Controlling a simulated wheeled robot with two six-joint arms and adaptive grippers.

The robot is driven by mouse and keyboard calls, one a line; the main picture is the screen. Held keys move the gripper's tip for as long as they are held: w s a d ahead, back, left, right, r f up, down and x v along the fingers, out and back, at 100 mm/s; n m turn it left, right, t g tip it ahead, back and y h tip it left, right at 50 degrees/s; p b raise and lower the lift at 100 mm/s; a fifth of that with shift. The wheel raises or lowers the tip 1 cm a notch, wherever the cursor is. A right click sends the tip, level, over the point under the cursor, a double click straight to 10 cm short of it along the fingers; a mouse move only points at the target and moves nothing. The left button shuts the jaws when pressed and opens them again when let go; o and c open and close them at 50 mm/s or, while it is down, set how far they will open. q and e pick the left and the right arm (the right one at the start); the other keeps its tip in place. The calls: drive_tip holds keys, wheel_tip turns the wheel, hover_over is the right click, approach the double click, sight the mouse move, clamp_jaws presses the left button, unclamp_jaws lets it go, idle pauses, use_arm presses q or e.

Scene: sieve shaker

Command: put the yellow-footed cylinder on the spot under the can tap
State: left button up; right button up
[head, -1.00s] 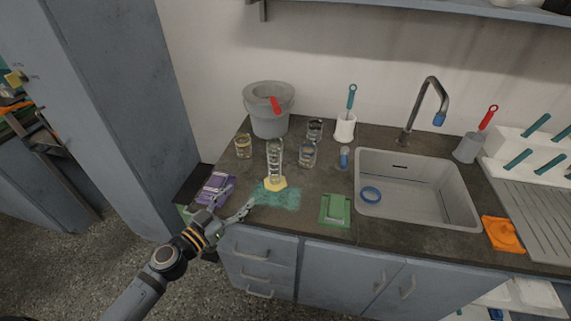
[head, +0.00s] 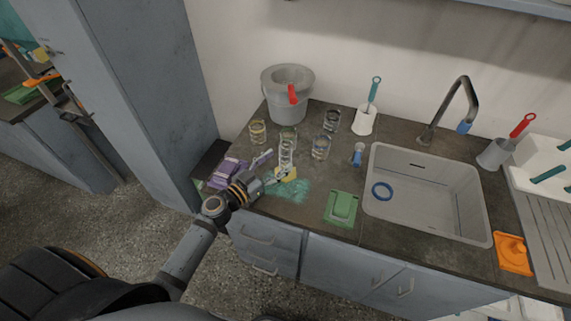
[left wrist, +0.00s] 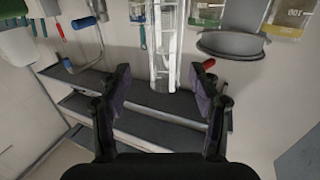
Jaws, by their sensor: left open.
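The clear glass cylinder (head: 287,148) stands upright on its yellow foot (head: 290,174) on a teal patch of the counter. My left gripper (head: 275,164) is open, with its fingers spread at the lower part of the cylinder. In the left wrist view, which looks upside down, the cylinder (left wrist: 164,45) shows ahead between the open fingers (left wrist: 165,80); I cannot tell whether they touch it. The grey can (head: 283,103) stands behind, with its red tap (head: 292,94) at the front. No separate mark under the tap can be made out. My right gripper is not in view.
Glasses stand close around: one at left (head: 258,132), one at right (head: 321,147), one behind (head: 331,120). A purple packet (head: 228,170) lies beside my gripper. A green object (head: 341,209) and the sink (head: 375,215) are to the right.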

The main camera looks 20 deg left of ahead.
sight(281, 156)
use_arm(q)
drive_tip(key=p+x, duration=0.2)
drive_tip(key=x, duration=0.3)
drive_tip(key=shift+w+a+r+p, duration=0.15)
drive_tip(key=shift+a+p, duration=0.15)
drive_tip(key=shift+p, duration=0.1)
drive_tip(key=shift+w, duration=0.1)
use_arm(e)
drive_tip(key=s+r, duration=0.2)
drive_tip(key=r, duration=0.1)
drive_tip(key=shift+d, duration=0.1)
use_arm(q)
clamp_jaws()
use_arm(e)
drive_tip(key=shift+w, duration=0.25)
